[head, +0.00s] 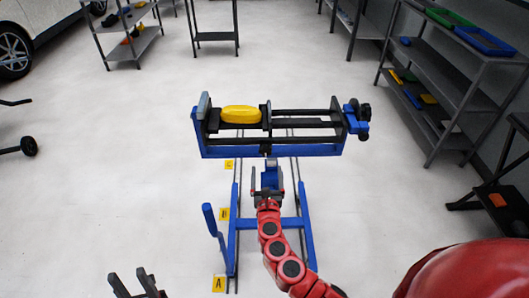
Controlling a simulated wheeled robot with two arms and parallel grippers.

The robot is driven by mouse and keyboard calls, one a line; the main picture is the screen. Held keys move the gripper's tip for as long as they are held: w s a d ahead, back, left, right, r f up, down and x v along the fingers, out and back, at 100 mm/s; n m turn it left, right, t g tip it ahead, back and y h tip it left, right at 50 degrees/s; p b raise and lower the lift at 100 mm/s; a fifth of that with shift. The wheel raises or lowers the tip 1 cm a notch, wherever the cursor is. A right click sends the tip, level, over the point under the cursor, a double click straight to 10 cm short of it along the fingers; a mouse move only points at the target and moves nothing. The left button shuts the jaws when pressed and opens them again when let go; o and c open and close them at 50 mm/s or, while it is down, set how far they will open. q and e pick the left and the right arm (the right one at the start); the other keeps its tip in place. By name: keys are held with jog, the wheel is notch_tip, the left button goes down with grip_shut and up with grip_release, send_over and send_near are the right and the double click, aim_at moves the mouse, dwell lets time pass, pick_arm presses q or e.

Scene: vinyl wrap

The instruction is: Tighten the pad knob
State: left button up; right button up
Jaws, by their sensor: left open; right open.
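A blue and black frame (225,152) stands in the middle of the head view, with a yellow rounded piece (240,114) in its left part. Black knobs (364,110) sit on a blue block at its right end; I cannot tell for sure which one is the pad knob. My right gripper (268,178) is open at the end of the red arm, just below the frame's middle. A blue part shows between its fingers; I cannot tell if they touch it. The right gripper is well left of and below the knobs. My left gripper (133,282) is open and empty at the bottom left.
A blue base with rails (234,240) lies under the frame, beside yellow floor markers A (218,284), B (224,214) and C (229,165). A blue upright handle (210,220) stands left of it. Shelves (455,85) line the right side. The floor at left is mostly clear.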

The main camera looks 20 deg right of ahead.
aim_at(266, 151)
jog(key=b+x, duration=0.1)
jog(key=x, duration=0.8)
jog(key=shift+w+f, duration=0.1)
jog(key=shift+w, duration=0.1)
jog(key=c, duration=1.4)
